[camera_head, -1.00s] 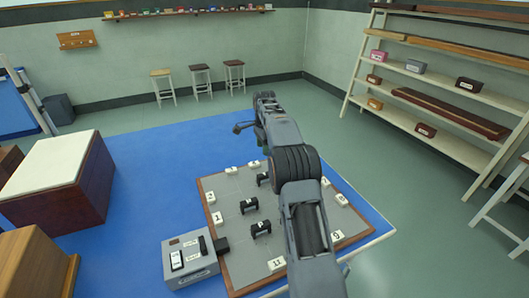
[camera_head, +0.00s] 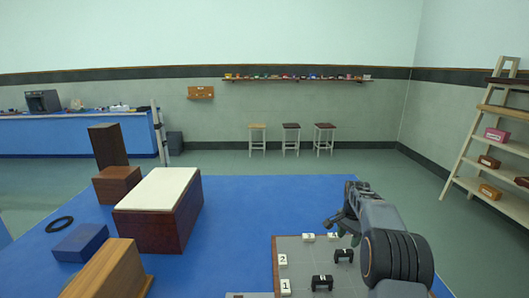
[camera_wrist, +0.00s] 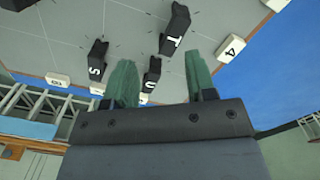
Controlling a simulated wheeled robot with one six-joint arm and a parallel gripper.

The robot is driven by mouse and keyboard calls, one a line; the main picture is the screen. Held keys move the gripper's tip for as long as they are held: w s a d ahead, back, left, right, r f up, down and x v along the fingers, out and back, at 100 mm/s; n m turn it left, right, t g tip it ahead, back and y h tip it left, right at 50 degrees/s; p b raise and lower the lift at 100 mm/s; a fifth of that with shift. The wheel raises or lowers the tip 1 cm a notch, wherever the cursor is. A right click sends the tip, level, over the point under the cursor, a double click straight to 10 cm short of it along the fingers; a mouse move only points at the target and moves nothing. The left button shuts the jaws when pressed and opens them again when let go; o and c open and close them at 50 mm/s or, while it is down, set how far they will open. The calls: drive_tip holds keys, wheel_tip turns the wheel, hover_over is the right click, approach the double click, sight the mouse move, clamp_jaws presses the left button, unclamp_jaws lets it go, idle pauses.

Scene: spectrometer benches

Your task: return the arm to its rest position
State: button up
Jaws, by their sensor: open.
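My arm rises at the lower right in the head view, with my gripper (camera_head: 338,228) at its far end, above the far part of the grey board (camera_head: 296,262). In the wrist view my gripper (camera_wrist: 160,66) shows two green fingers spread apart with nothing held between them. Beyond the fingers, black blocks marked S (camera_wrist: 97,62), T (camera_wrist: 174,32) and U (camera_wrist: 151,74) stand on the board, apart from the fingers. The arm hides the right part of the board in the head view.
White number tiles, such as one marked 2 (camera_head: 283,260), line the board's edge. A white-topped box (camera_head: 160,190) and a wooden box (camera_head: 108,268) stand to the left. Stools (camera_head: 291,128) and a shelf rack (camera_head: 488,150) stand farther back. Blue mat (camera_head: 250,200) is clear between.

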drive_tip(key=s+a+r+n+t, duration=0.1)
drive_tip(key=s+a+n, duration=0.3)
drive_tip(key=s, duration=0.6)
drive_tip(key=s+a+r+n+t, duration=0.1)
drive_tip(key=s+a+r+n, duration=0.2)
drive_tip(key=s, duration=0.7)
drive_tip(key=s+a+r+n+t, duration=0.1)
drive_tip(key=s+a+n, duration=0.3)
drive_tip(key=s, duration=0.7)
drive_tip(key=shift+a+r+n+t, duration=0.4)
drive_tip(key=shift+a+r, duration=0.5)
drive_tip(key=shift+a, duration=0.35)
